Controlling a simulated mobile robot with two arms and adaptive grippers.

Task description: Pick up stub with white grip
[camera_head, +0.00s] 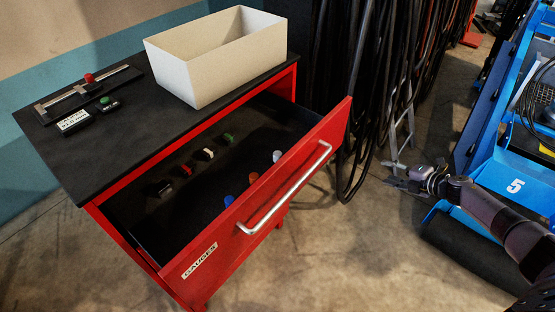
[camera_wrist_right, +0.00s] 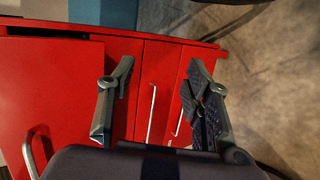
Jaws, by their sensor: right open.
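The open drawer (camera_head: 245,188) holds several small coloured stubs. One stub with a white part (camera_head: 207,154) lies in the back row, between a red one (camera_head: 186,170) and a green one (camera_head: 228,138). Another pale, whitish stub (camera_head: 277,156) is in the front row near the drawer front. I cannot tell for sure which has the white grip. My right gripper (camera_head: 392,175) is open and empty, outside the drawer to its right. In the right wrist view its open fingers (camera_wrist_right: 160,64) have red cabinet fronts and handles behind them. My left gripper is not in view.
The red drawer front (camera_head: 290,185) with its metal handle (camera_head: 284,190) stands between my gripper and the stubs. A cream box (camera_head: 190,75) and a caliper-like gauge (camera_head: 85,90) are on the black cabinet top. Cables (camera_head: 370,90) hang behind; a blue frame (camera_head: 495,180) stands right.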

